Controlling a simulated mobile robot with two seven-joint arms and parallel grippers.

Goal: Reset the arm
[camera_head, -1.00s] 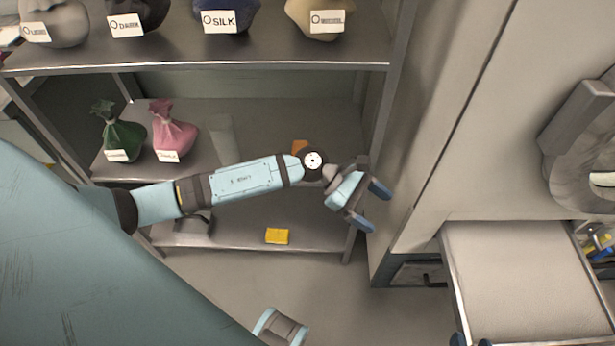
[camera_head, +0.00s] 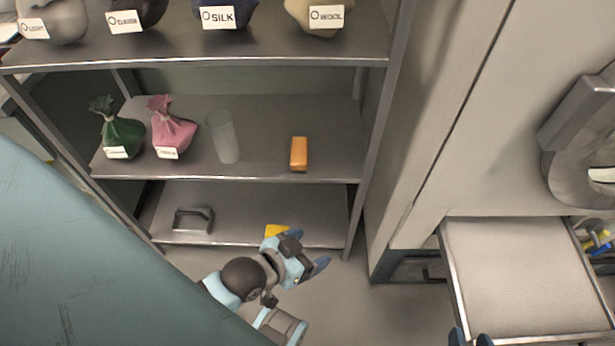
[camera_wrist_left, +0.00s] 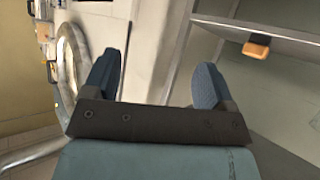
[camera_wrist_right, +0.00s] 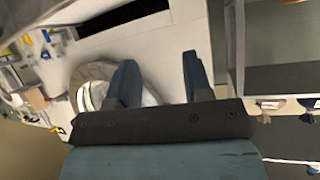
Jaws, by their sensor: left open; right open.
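My left gripper (camera_head: 307,254) is in the lower middle of the head view, in front of the shelf unit's bottom shelf. It is open, and nothing is between its fingers, which also show in the left wrist view (camera_wrist_left: 157,80). My right gripper (camera_head: 470,338) shows only as blue fingertips at the bottom edge of the head view, in front of the drawer. In the right wrist view (camera_wrist_right: 158,82) its fingers are apart and empty.
The shelf unit holds labelled sacks above, then a green sack (camera_head: 121,136), pink sack (camera_head: 172,132), clear cylinder (camera_head: 223,138) and orange block (camera_head: 299,154). A yellow block (camera_head: 275,231) and grey handle-shaped object (camera_head: 193,218) are below. An open drawer (camera_head: 520,270) juts out at right.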

